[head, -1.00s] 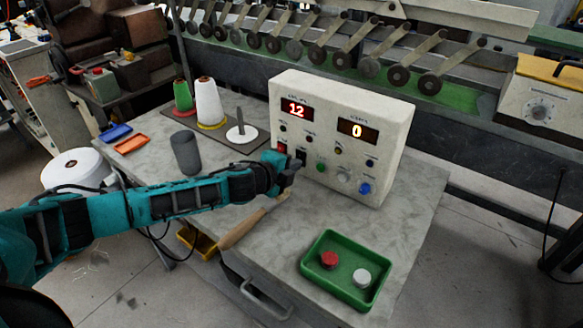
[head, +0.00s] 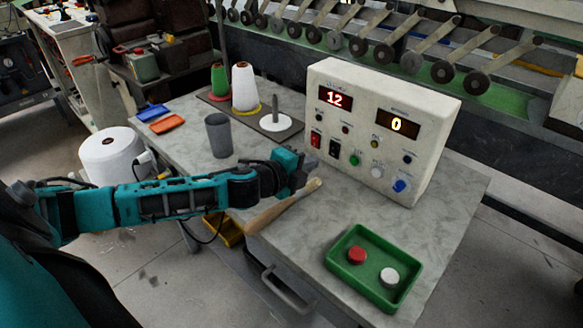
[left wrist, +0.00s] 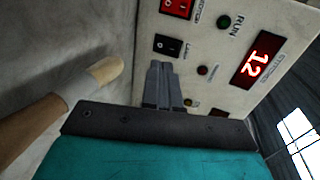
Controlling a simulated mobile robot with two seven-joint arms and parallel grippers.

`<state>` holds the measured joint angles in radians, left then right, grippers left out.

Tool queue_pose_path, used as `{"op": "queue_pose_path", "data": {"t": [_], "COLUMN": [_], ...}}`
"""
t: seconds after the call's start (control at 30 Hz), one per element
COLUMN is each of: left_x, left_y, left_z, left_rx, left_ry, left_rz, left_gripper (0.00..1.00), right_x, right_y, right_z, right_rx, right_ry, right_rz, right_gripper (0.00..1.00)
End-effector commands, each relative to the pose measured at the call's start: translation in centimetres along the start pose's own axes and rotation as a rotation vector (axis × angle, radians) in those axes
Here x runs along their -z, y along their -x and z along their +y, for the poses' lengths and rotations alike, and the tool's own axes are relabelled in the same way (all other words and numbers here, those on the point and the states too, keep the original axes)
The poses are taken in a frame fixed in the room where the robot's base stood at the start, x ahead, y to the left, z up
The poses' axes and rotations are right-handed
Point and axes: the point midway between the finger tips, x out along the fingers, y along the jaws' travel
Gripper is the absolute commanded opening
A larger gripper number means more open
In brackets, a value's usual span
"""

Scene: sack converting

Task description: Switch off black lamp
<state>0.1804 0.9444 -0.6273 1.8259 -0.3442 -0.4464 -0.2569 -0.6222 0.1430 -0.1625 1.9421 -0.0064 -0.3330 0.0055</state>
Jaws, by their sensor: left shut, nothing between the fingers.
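A cream control box (head: 345,90) stands on the table with lit displays reading 12 and 0. Its black rocker switch (head: 333,148) sits right of a red rocker switch (head: 315,140). In the left wrist view the black rocker (left wrist: 168,45) has a label that seems to read LAMP, and the red rocker (left wrist: 178,7) is above it. Which way the black rocker is tipped is too small to tell. My left gripper (head: 308,170) is shut and empty, in front of the box, apart from the switch. Its fingertips (left wrist: 160,65) show just below the black rocker in the wrist view.
A wooden-handled tool (head: 270,212) lies under my left gripper. A green tray (head: 333,262) with a red and a white cap is at the front right. A grey cup (head: 218,135) and thread cones (head: 245,88) stand to the left. The table between tray and box is clear.

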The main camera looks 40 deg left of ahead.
Motion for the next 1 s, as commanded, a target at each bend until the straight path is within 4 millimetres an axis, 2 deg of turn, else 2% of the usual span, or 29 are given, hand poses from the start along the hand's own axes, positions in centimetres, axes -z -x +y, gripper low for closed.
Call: {"op": "queue_pose_path", "data": {"t": [0.03, 0.2, 0.4, 0.6, 1.0], "left_x": [0.1, 0.0, 0.0, 0.0, 0.0], "left_y": [1.0, 3.5, 5.4, 6.1, 6.2], "left_z": [0.1, 0.1, 0.1, 0.0, 0.0], "left_rx": [-0.003, -0.003, -0.001, 0.001, 0.001], "left_ry": [-0.002, -0.002, -0.001, -0.001, -0.001], "left_rz": [0.003, 0.002, 0.0, 0.0, 0.0], "left_gripper": [0.0, 0.0, 0.0, 0.0, 0.0], "right_x": [0.0, -0.1, -0.3, -0.3, -0.3], "right_y": [0.0, 0.0, 0.0, 0.1, 0.1], "right_z": [0.0, 0.0, 0.0, 0.0, 0.0], "right_rx": [0.0, -0.001, 0.0, 0.0, 0.0], "right_ry": [0.0, 0.0, 0.0, 0.0, 0.0], "right_rz": [-0.002, -0.005, -0.008, -0.009, -0.009], "right_gripper": [0.43, 0.43, 0.43, 0.43, 0.43]}}
